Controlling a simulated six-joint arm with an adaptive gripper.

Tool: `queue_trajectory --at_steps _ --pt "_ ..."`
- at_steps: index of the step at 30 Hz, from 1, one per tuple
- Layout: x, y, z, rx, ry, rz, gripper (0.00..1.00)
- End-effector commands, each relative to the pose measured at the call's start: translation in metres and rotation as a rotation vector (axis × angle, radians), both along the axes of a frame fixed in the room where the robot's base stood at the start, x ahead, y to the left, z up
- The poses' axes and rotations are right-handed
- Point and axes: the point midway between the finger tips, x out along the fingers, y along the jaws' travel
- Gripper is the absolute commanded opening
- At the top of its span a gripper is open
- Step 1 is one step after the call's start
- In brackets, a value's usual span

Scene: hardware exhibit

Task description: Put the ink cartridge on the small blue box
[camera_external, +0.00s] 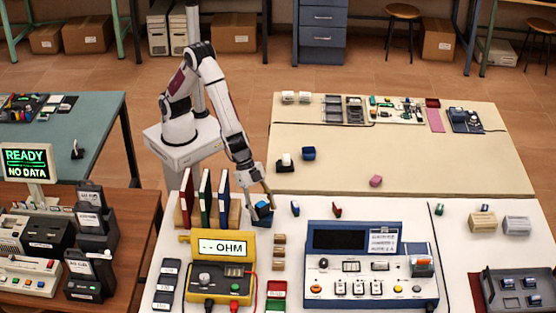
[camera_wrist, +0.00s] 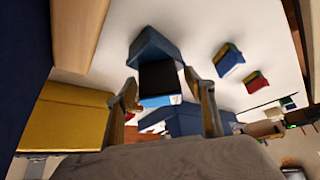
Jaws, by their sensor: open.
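A small blue box (camera_external: 262,214) stands on the white table, just right of the upright books. It also shows at the top middle of the wrist view (camera_wrist: 153,45). A dark block with a light-blue and white end, seemingly the ink cartridge (camera_wrist: 161,78), is at the box between my fingers. I cannot tell whether it rests on the box or against it. My gripper (camera_wrist: 161,82) is open, with one finger on each side of the dark block and gaps visible. In the external view my gripper (camera_external: 268,196) points down at the blue box, hiding part of it.
Upright books (camera_external: 203,198) stand close on the left. The yellow ohm meter (camera_external: 218,262) and blue instrument (camera_external: 371,262) are in front. Small blue (camera_external: 295,208) and red (camera_external: 337,210) pieces lie to the right. A cream table (camera_external: 430,170) with another blue block (camera_external: 308,153) is behind.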

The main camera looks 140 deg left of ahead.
Motion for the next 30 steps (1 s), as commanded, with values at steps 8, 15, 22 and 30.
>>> queue_trajectory --at_steps 8,15,22,30 --pt "0.0 0.0 0.001 0.0 -0.001 0.0 0.53" --pt "-0.002 0.0 0.009 0.0 -0.002 0.001 0.53" --pt "-0.013 0.0 0.028 0.0 -0.002 0.001 0.53" --pt "-0.027 -0.001 0.052 0.0 -0.002 0.0 0.53"
